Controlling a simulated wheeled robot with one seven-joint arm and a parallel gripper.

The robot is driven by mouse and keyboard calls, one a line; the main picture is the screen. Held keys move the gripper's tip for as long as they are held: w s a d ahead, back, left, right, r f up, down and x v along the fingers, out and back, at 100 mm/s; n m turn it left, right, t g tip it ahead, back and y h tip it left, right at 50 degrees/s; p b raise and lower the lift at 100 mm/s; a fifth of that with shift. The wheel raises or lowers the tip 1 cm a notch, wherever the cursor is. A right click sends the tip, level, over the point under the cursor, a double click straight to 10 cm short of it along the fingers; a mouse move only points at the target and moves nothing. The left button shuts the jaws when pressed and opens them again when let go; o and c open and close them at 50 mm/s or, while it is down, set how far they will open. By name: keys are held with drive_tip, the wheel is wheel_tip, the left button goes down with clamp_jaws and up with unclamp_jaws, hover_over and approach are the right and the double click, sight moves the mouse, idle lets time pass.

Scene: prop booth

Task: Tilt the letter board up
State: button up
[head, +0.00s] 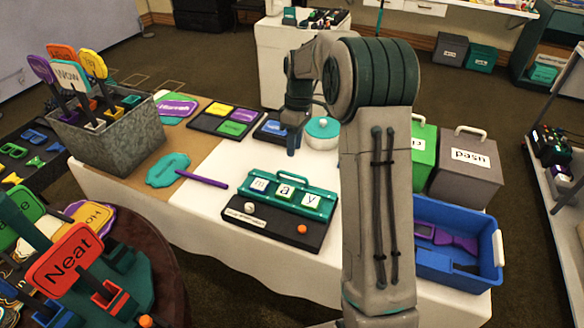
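The letter board (318,214) is a teal rack with three pale tiles reading "m a y". It sits on a black base (262,225) on the white-covered table. A teal bar with a raised handle runs along its far edge. The board looks low against the base; its exact angle is hard to tell. A white knob and an orange knob (302,229) are on the base's front part. My gripper (292,150) points down beyond the board's far edge in the picture, apart from it. Its fingers overlap in this view, so their opening is unclear. I see nothing held.
A purple stick and teal paddle sign (168,170) lie left of the board. A teal-lidded white pot (322,132) stands behind. A blue bin (455,240) and a grey "pash" box (465,168) are at right. A grey sign box (112,140) stands at left.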

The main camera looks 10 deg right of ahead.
drive_tip(key=f, duration=0.2)
drive_tip(key=s+f, duration=0.1)
drive_tip(key=f, duration=0.2)
drive_tip(key=a+f, duration=0.1)
drive_tip(key=f, duration=0.1)
drive_tip(key=shift+s+f, duration=0.15)
drive_tip(key=shift+f, duration=0.2)
clamp_jaws()
